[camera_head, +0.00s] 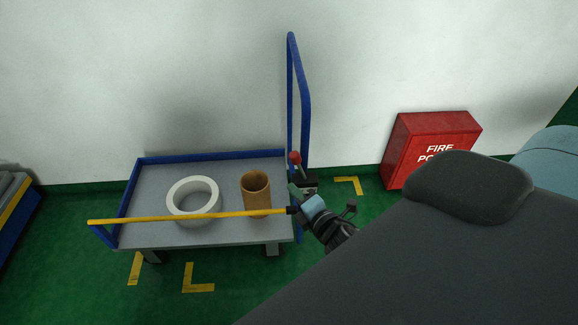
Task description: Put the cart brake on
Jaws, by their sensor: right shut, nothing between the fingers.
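The cart (220,236) has a grey deck, low blue rails and a tall blue push handle (305,100) at its right end. A lever with a red knob (295,157) stands upright beside the foot of the handle, above a small dark and grey bracket (309,184); it looks like the brake lever. My right gripper (295,197) is shut and empty, just below the lever and close to the bracket. I cannot tell whether it touches either. The fingertips are small and partly hidden. My left gripper is not in view.
A yellow bar (150,218) runs along the cart's front, ending by my right gripper. A white tape roll (178,205) and a brown cardboard tube (256,200) are on the deck. A red fire box (405,150) stands against the wall. Green floor lies between cart and box.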

